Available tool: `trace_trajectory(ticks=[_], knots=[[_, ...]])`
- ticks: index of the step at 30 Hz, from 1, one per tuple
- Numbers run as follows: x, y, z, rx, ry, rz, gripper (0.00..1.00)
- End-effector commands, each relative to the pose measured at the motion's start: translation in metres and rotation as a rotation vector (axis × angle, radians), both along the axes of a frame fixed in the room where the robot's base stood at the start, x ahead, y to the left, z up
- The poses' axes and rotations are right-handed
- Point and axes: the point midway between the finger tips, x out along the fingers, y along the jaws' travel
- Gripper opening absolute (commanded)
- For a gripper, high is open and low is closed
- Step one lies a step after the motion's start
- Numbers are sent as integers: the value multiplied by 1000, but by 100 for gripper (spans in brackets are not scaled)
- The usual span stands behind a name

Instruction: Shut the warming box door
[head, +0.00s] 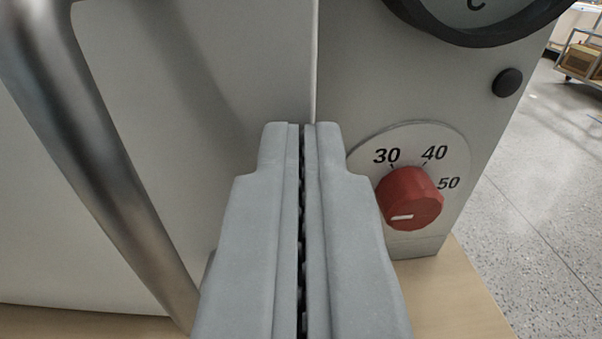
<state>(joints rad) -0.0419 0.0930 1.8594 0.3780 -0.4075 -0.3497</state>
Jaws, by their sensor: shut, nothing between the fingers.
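The warming box door (215,65) is a pale grey panel filling the left of the head view. Its metal bar handle (115,165) runs down the left side. A thin straight seam separates the door from the box's control panel (350,75) on the right. The door looks flush or almost flush there; I cannot tell whether a small gap remains. My gripper (301,126) is shut and empty, with its tips in front of the door's right edge and the seam. I cannot tell whether they touch. The lower seam is hidden behind my gripper.
A red knob (410,198) on a white dial marked 30, 40 and 50 is close to the right of my gripper. A round gauge (475,15) and a black button (507,82) are above. The box stands on a wooden top (455,300); speckled floor (545,190) lies beyond.

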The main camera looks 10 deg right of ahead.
Motion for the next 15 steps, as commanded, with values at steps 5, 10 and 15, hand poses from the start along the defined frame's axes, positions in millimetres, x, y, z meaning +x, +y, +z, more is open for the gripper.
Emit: trace_trajectory(ticks=[5, 10, 15], knots=[[0, 0, 0, 0, 0, 0, 0], [2, 0, 0, 0, 0, 0, 0], [17, -3, 0, 1, 1, -1, 0]])
